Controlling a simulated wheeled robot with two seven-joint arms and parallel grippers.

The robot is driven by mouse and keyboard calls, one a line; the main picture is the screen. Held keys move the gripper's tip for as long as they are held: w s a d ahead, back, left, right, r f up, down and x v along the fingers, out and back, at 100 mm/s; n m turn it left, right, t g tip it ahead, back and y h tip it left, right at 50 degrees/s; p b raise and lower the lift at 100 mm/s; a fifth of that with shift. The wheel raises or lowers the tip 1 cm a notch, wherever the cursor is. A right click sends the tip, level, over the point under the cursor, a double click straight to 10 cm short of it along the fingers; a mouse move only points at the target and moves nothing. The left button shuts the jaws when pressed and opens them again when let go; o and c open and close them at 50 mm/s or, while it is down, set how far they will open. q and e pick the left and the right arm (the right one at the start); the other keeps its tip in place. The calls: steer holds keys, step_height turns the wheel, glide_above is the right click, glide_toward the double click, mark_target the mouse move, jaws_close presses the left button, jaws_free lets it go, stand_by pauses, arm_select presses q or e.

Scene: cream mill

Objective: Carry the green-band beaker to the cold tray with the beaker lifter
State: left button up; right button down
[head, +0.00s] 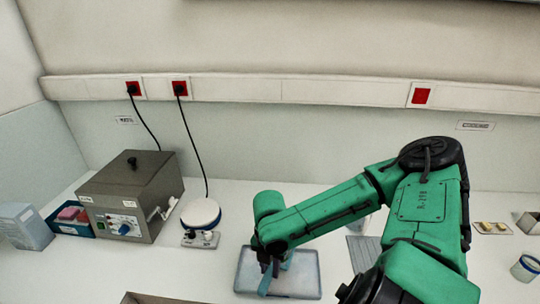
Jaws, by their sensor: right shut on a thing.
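My right gripper (268,266) reaches in from the right and points down over a shallow grey-blue tray (309,286). It is shut on a slim teal-blue piece (265,284), which looks like the handle of the beaker lifter. The lifter's lower part is hard to make out against the gripper and tray. I cannot make out a green-band beaker; my arm may hide it. A small beaker with a blue band (525,267) stands at the far right. My left gripper is out of view.
A grey box-shaped bath (132,194) and a round white-topped hotplate (201,213) stand left of the tray, with cords to the wall. A blue bin (73,229) is farther left. A ribbed grey mat (361,251) lies partly behind my right arm. A brown edge (165,298) shows at the bottom.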

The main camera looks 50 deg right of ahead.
steer(key=shift+f, duration=0.15)
steer(key=shift+f+b, duration=0.7)
steer(key=shift+f, duration=1.2)
stand_by(0.5)
steer(key=shift+f, duration=0.2)
stand_by(0.3)
steer(key=shift+p, duration=0.45)
steer(key=shift+a, duration=0.15)
